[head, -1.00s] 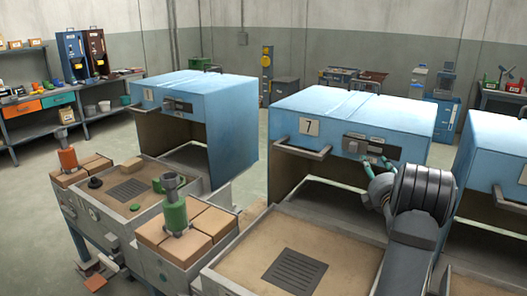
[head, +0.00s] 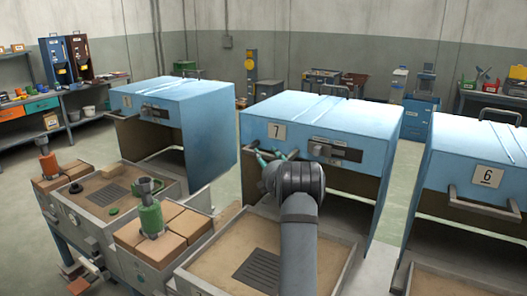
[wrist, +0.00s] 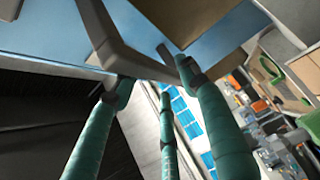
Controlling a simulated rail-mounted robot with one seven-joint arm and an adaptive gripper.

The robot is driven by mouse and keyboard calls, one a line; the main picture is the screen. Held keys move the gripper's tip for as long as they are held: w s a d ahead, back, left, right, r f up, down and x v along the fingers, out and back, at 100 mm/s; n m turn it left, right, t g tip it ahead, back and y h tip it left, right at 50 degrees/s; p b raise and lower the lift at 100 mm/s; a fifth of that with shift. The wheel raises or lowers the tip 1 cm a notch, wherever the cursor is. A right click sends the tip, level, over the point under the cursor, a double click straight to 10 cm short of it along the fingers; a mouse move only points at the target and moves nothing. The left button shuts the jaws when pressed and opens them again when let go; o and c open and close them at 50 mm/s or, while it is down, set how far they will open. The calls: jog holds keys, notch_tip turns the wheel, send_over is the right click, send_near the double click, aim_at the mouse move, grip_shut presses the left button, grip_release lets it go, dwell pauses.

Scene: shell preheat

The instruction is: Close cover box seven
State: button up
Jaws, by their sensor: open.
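Box seven has a blue cover (head: 335,117) with a white plate marked 7 (head: 277,131). The cover stands raised, its front open above a sandy tray (head: 215,255). A dark latch panel (head: 335,151) is on its front face. My gripper (head: 265,156) is at the cover's left front, by the grey bar handle, which it largely hides in the head view. In the wrist view, the teal fingers of my gripper (wrist: 155,78) are spread apart near the grey handle bar (wrist: 118,42). I cannot tell whether they touch it.
Another blue box (head: 172,97) stands to the left and box six (head: 478,165) to the right, both raised. Brown blocks with a green cup (head: 150,216) stand on the bench to the left of the tray. Shelves (head: 75,122) line the back left wall.

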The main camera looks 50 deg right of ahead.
jog(key=shift+p+x, duration=0.3)
jog(key=shift+x, duration=0.9)
jog(key=shift+c, duration=0.7)
grip_shut()
